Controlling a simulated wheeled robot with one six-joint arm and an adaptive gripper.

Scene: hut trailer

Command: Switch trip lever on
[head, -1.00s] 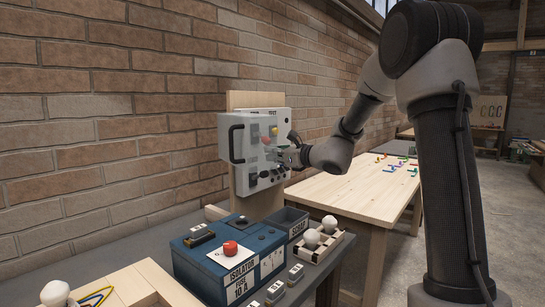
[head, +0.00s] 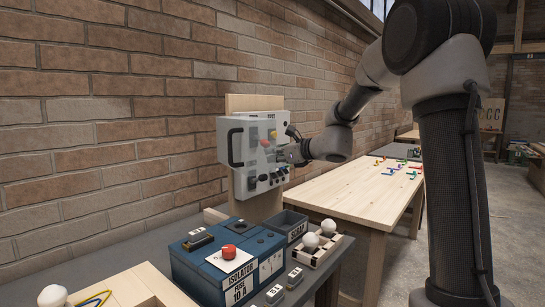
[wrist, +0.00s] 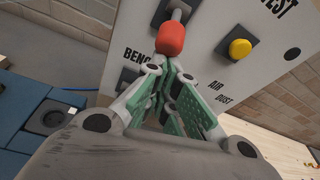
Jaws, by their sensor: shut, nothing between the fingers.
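A lever with a red knob (wrist: 171,38) on a metal stalk sticks out of the grey control panel (wrist: 215,25). In the wrist view the knob appears lower than the stalk's base. The lever also shows as a small red spot in the head view (head: 265,143). My gripper (wrist: 168,82) has its green-padded fingers closed together with nothing between them, just below the red knob. I cannot tell whether the fingertips touch the knob. In the head view my gripper (head: 286,156) is at the panel's front, small and partly merged with its controls.
A yellow button (wrist: 240,48) sits right of the lever, and dark switches are nearby. The panel has a black handle (head: 236,145) on its left. A blue isolator box (head: 225,262) stands in front below. A wooden table (head: 350,190) with coloured pieces is behind.

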